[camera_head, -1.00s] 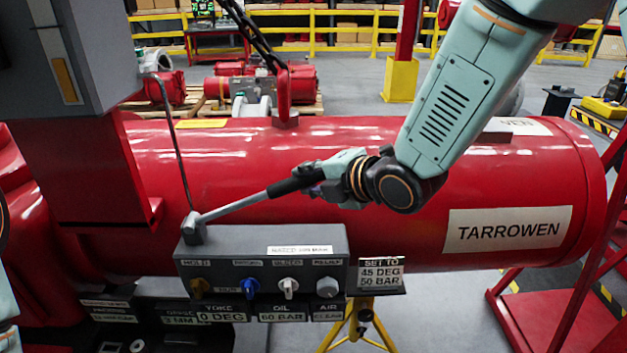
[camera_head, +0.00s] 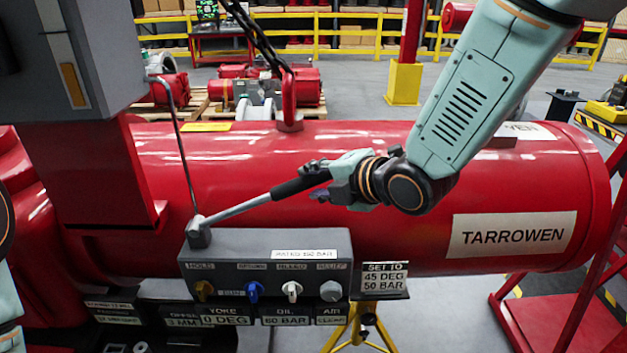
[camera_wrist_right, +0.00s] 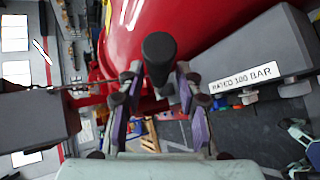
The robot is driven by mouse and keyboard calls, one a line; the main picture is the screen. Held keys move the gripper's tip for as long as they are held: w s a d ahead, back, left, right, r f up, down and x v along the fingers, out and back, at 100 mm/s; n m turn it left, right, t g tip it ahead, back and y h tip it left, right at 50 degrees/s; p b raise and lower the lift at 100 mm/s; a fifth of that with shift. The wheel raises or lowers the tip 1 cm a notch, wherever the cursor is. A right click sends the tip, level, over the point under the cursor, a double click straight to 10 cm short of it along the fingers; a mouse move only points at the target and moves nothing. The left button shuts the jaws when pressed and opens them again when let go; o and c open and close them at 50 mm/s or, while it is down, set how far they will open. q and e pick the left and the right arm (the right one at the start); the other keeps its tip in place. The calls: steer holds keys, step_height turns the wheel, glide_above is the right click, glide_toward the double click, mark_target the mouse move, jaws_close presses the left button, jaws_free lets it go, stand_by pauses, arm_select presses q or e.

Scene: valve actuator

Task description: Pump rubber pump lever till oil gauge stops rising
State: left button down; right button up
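The pump lever (camera_head: 242,207) is a thin grey bar with a black rubber grip (camera_head: 298,183). It slopes up to the right from its pivot on the grey pump box (camera_head: 265,243). My right gripper (camera_head: 316,181) has its fingers on either side of the grip and looks shut on it. In the right wrist view the grip's round end (camera_wrist_right: 158,48) stands between the two fingertips (camera_wrist_right: 158,78), with purple pads behind. The oil gauge label (camera_head: 286,321) sits below the box; its small reading looks like 60 or 80 BAR. My left gripper is out of view.
Hold, bleed and relief knobs line the box front, including a blue knob (camera_head: 254,291). A sign (camera_head: 385,276) reads "SET TO 45 DEG 50 BAR". The large red actuator cylinder (camera_head: 390,240) lies close behind the lever. A grey cabinet (camera_head: 75,55) stands at upper left.

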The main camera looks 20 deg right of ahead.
steer(key=v, duration=0.6)
steer(key=shift+s, duration=0.2)
steer(key=shift+r, duration=0.15)
steer(key=shift+s+d, duration=0.1)
